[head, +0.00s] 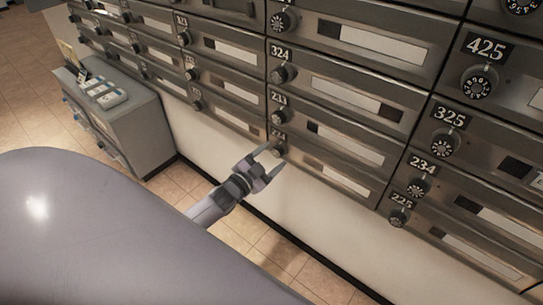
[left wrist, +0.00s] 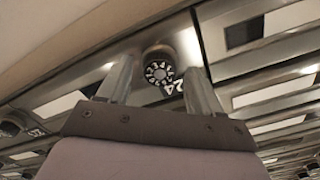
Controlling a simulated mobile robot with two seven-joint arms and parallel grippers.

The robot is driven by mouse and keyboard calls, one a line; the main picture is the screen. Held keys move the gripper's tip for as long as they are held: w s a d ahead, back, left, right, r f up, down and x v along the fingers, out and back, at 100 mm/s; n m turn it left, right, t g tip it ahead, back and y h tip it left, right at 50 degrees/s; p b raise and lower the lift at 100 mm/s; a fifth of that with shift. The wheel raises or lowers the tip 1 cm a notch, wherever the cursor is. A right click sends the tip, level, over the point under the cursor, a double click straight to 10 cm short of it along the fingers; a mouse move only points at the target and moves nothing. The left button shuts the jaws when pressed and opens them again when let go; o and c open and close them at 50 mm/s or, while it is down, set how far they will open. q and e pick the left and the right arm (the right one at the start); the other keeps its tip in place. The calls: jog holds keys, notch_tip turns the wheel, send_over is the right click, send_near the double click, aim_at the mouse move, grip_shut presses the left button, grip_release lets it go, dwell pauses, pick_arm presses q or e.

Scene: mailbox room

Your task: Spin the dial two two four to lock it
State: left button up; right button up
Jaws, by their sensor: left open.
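The 224 mailbox (head: 325,175) is in the bottom row of the mailbox wall in the head view. Its dial (head: 279,149) is a small round knob at the left end of its door, below its number plate. My left gripper (head: 272,161) is open at this dial, with one finger on each side of it and partly covering it. In the left wrist view the black dial with white numerals (left wrist: 158,69) shows between the two spread fingers (left wrist: 160,75), with a gap on both sides. The right finger partly hides the number plate (left wrist: 173,104). My right gripper is out of view.
The 233 mailbox dial (head: 278,117) is just above, and the 225 dial (head: 399,218) is to the right. A grey cabinet (head: 135,115) with small items on top stands at the left. The pale wall (head: 300,215) below the mailboxes is clear.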

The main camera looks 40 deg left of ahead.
pick_arm(q)
jog(key=s+p, duration=0.1)
jog(key=s, duration=0.5)
jog(key=shift+s+a, duration=0.25)
jog(key=shift+a, duration=0.05)
pick_arm(e)
jog(key=shift+s+d+r, duration=0.1)
jog(key=shift+s+d, duration=0.25)
jog(key=shift+s, duration=0.15)
jog(key=shift+w+r, duration=0.15)
jog(key=shift+w, duration=0.05)
